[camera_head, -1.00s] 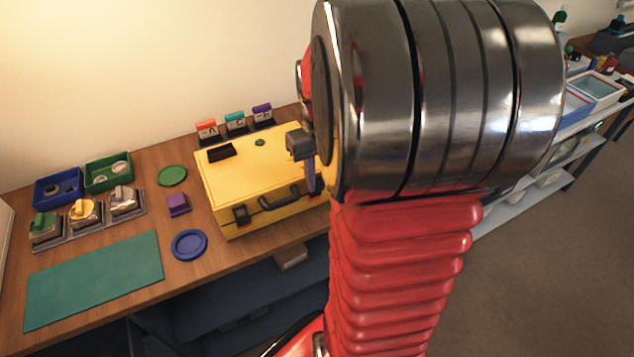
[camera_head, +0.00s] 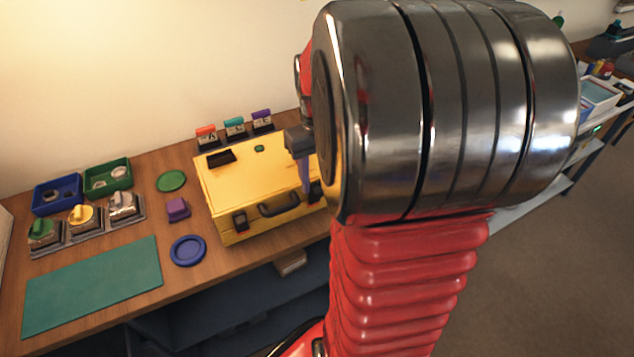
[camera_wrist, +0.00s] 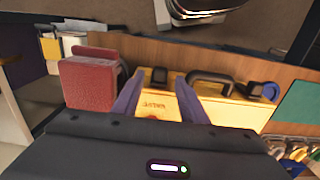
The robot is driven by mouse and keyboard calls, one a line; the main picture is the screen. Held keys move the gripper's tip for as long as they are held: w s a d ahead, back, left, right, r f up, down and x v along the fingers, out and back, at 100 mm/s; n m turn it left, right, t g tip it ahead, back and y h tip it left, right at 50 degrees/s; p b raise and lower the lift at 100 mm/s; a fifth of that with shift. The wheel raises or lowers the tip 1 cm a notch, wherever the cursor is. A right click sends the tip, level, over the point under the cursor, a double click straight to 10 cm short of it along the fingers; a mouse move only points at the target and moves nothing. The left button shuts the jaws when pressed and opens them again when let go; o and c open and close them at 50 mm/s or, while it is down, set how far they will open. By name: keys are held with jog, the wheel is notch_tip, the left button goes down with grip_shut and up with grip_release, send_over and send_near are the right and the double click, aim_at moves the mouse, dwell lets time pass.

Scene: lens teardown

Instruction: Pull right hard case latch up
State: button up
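The yellow hard case (camera_head: 250,180) stands on the wooden bench with its lid closed. Its front carries a dark handle (camera_head: 279,205) and a dark left latch (camera_head: 240,221). The right latch (camera_wrist: 158,76) shows in the wrist view between my fingertips, in line with the gap. My gripper (camera_wrist: 158,84) is open, with purple fingers on both sides of the latch. I cannot tell whether they touch it. In the head view one finger of my gripper (camera_head: 305,180) hangs at the case's right front, and my arm hides the case's right end.
A red box (camera_wrist: 90,82) stands beside the case in the wrist view. A blue round dish (camera_head: 188,250), a purple block (camera_head: 178,209) and a green disc (camera_head: 171,181) lie left of the case. Labelled stands (camera_head: 235,128) stand behind it. The green mat (camera_head: 90,288) is bare.

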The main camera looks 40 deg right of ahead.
aim_at(316, 190)
notch_tip(316, 190, up, 12)
jog(key=shift+f, duration=0.2)
dwell(0.7)
jog(key=s+a+f+n+t, duration=0.1)
jog(key=s+a+t, duration=0.1)
jog(key=a, duration=1)
jog(key=s+a+f+n+t, duration=0.1)
jog(key=s+a+n+t, duration=0.1)
jog(key=a, duration=1)
jog(key=shift+s+f+t, duration=0.4)
jog(key=shift+s+t, duration=0.4)
jog(key=shift+s, duration=0.2)
